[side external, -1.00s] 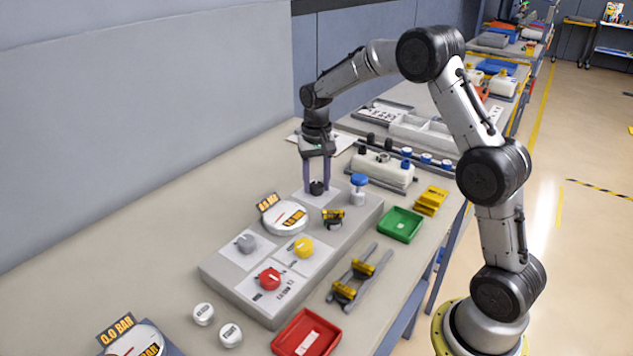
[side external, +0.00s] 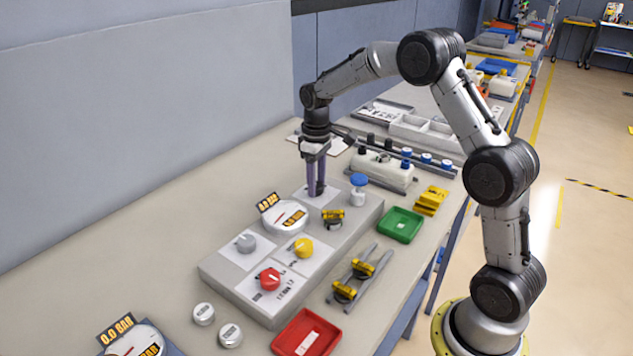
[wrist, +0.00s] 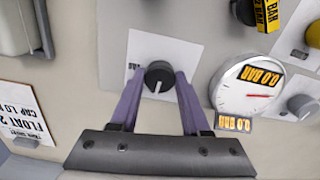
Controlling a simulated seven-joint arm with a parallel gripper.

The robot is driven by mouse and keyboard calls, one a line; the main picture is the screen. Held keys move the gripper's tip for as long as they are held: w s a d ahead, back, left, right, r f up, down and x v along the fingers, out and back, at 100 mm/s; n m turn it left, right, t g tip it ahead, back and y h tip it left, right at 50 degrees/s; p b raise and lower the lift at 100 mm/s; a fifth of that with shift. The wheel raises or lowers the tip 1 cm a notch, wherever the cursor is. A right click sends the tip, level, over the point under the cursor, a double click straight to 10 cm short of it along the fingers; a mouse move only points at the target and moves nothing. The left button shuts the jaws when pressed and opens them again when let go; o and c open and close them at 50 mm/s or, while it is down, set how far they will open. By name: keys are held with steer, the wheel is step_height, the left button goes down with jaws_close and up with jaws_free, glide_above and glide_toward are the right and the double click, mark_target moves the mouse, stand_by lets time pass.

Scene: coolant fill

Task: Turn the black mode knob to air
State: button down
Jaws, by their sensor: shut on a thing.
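The black mode knob (wrist: 159,77) sits on a white label plate (wrist: 170,50) at the far end of the grey panel (side external: 225,277). My gripper (wrist: 158,82) reaches down over it, with one purple finger on each side, shut on the knob. In the side view my gripper (side external: 316,190) stands over the knob, and the fingers hide most of it. The white pointer line on the knob points toward my gripper's body in the wrist view. The label's wording is too small or covered to read.
A round gauge (side external: 284,217) reading 0.0 BAR is close to the knob. A blue-capped fitting (side external: 358,188) stands on its other side. Grey (side external: 246,243), yellow (side external: 303,248) and red (side external: 269,279) knobs are nearer the camera. Green (side external: 400,225) and red (side external: 306,334) trays lie beside the panel.

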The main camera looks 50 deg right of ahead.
mark_target(317, 184)
steer(key=shift+r+n, duration=0.1)
steer(key=shift+n, duration=0.4)
steer(key=shift+c, duration=1.9)
jaws_free()
step_height(317, 184, up, 14)
steer(key=shift+a, duration=0.1)
